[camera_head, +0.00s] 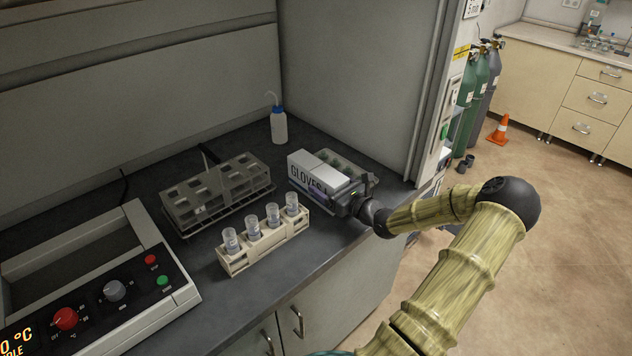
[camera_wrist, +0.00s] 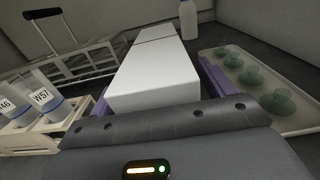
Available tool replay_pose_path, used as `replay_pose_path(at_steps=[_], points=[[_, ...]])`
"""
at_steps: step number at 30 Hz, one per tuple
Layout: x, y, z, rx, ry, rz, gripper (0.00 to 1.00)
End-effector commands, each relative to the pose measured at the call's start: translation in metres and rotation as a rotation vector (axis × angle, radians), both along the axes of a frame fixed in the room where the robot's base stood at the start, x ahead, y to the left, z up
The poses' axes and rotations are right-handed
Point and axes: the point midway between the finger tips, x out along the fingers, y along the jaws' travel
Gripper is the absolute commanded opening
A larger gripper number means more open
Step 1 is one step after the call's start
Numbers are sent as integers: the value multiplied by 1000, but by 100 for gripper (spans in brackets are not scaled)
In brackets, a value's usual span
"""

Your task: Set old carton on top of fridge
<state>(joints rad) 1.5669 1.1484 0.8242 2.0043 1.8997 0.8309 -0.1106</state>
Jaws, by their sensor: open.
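A white carton (camera_head: 318,172) marked "GLOVES" lies on the dark counter inside the hood, near its right wall. It also shows in the wrist view (camera_wrist: 155,75), stretching away from the camera. My gripper (camera_head: 345,193) is low at the carton's near right end. In the wrist view its purple fingers (camera_wrist: 158,92) are open, one on each side of the carton. I cannot tell whether they touch it. I cannot make out a fridge in either view.
A tray with green items (camera_wrist: 255,90) lies close right of the carton. A rack of labelled vials (camera_head: 262,240) and a grey wire rack (camera_head: 218,192) stand to the left. A wash bottle (camera_head: 279,126) stands behind. The hood's right wall (camera_head: 350,80) is close.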

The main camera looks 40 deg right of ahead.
Motion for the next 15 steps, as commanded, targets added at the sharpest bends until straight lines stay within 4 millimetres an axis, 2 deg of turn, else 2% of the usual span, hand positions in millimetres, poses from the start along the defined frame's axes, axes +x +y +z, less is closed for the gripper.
replay_pose_path(at_steps=[5,12,15], points=[[0,0,0,0,0,1,80],[0,1,0,0,0,1,33],[0,1,1,-1,-2,1,18]])
